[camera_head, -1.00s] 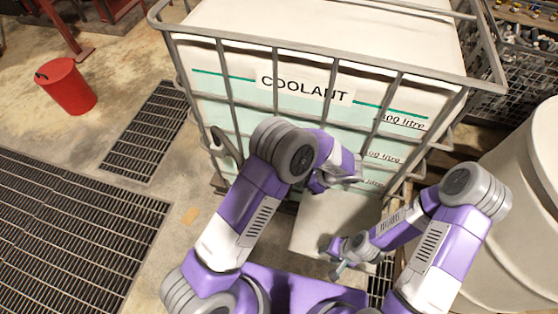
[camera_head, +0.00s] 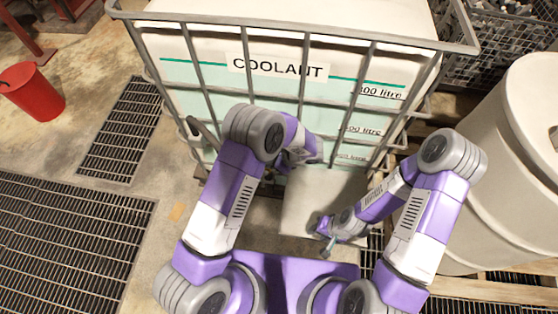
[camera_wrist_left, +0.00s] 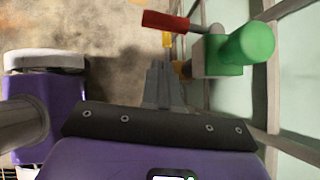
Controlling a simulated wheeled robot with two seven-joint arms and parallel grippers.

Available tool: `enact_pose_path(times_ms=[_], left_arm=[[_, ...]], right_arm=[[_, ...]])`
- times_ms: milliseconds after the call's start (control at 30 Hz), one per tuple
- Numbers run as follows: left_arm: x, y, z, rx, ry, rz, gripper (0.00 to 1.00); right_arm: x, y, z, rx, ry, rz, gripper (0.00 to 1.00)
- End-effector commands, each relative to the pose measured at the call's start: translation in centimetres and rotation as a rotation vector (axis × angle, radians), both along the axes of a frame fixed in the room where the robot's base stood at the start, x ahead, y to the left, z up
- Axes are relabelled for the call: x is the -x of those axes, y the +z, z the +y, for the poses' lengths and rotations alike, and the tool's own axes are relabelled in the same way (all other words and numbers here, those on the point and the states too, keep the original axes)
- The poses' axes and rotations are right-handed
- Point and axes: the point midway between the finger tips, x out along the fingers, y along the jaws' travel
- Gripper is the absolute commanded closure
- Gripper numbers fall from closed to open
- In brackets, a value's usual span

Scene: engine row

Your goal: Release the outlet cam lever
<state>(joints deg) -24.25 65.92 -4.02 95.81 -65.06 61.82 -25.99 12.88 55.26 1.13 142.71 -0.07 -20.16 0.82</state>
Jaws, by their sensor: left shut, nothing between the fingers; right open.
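The coolant tank (camera_head: 270,92) stands in a metal cage in front of me. In the left wrist view, a green outlet fitting (camera_wrist_left: 245,45) sits by the cage bars. A red lever (camera_wrist_left: 175,22) reaches left from it, and a small yellow part (camera_wrist_left: 178,66) shows below; I cannot tell which is the cam lever. My left gripper (camera_wrist_left: 162,68) is shut and empty, with its fingertips left of the fitting and below the red lever, seemingly apart from both. In the head view my left arm hides the outlet. My right gripper (camera_head: 327,246) is open and empty, low at the right.
Cage bars (camera_wrist_left: 273,75) run close to the right of my left gripper. A pale panel (camera_head: 322,202) lies below the tank front. A large white drum (camera_head: 485,190) stands at right. A red bucket (camera_head: 32,90) and floor grates (camera_head: 60,240) are at left, with open floor around them.

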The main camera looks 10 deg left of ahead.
Motion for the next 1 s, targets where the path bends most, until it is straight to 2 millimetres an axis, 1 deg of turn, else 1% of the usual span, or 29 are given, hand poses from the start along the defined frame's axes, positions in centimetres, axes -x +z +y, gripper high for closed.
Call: enact_pose_path(times_ms=[33,67,100,200,400,767,1000], left_arm=[[0.0,-1.0,0.7,-0.001,0.003,0.003,1.00],[-0.2,-1.3,1.1,0.000,0.002,0.002,1.00],[-0.3,-1.2,1.9,0.000,0.003,0.001,1.00],[-0.6,-1.4,3.1,0.000,0.002,0.001,1.00],[-0.9,-1.6,4.4,0.001,0.001,0.000,1.00],[-0.9,-1.5,4.5,0.000,-0.001,0.000,1.00],[-1.1,-1.6,3.7,0.001,-0.061,0.001,1.00]], right_arm=[[0.0,-0.4,0.0,0.000,0.000,0.000,0.57],[0.0,-0.5,0.0,0.000,0.000,0.000,0.57],[0.0,-0.5,0.0,0.000,0.000,0.000,0.57],[0.0,-0.7,0.0,0.000,0.000,0.000,0.57],[0.0,-0.9,0.0,0.000,0.000,0.000,0.57],[0.0,-0.9,0.0,0.000,0.000,0.000,0.57],[0.0,-1.1,0.0,0.000,0.000,0.000,0.57]])
